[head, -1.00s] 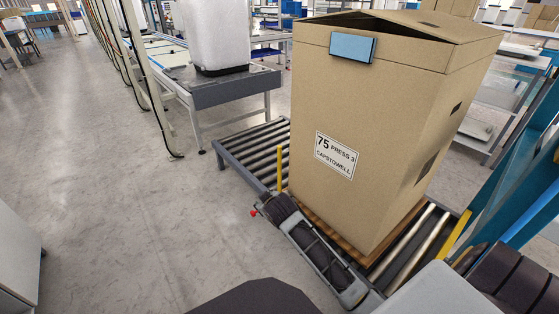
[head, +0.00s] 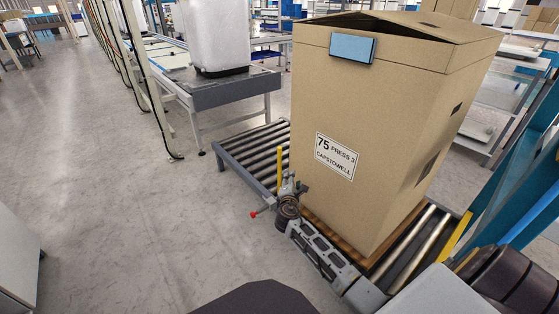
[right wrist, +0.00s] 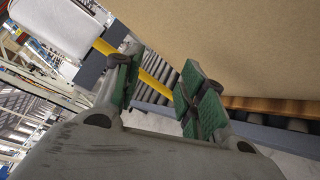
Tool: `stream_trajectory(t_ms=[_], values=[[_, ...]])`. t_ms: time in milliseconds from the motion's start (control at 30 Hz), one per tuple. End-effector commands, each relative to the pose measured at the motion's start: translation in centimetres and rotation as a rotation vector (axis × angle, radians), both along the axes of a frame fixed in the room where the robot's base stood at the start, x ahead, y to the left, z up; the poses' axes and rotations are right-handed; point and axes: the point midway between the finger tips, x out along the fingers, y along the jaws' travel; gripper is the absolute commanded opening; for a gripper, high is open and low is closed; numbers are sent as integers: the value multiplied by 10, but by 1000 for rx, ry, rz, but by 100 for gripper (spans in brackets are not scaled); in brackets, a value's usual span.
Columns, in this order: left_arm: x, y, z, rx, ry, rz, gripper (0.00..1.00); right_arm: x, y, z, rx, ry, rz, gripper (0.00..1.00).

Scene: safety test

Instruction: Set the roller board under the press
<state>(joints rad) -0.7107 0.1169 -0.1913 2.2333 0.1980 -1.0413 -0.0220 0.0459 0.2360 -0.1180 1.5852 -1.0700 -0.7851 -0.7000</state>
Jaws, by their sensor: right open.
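A low grey roller board (head: 250,155) runs beneath a tall cardboard box (head: 390,130), which stands on a wooden pallet (head: 330,230). A yellow post (head: 279,168) rises from the near side of the rollers, and a red knob (head: 253,214) sticks out low. My right gripper (head: 293,186) is beside the box's lower left corner, near the post. In the right wrist view its green-padded fingers (right wrist: 155,88) are apart, with a yellow bar (right wrist: 152,82) showing between them; contact is unclear. I cannot tell which thing is the press.
A blue frame (head: 500,190) and another yellow bar (head: 455,237) stand right of the box. A bench (head: 235,92) with a white container (head: 217,35) stands behind the rollers. Cables hang to its left. The floor (head: 120,200) at left is clear.

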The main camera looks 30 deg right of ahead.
Motion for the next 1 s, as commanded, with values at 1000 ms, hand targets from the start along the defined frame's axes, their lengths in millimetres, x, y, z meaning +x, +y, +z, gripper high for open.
stream_trajectory(t_ms=[1000], values=[[17,-4,7,-33,-86,21,55,25,32,9,-1005,432,279,41]])
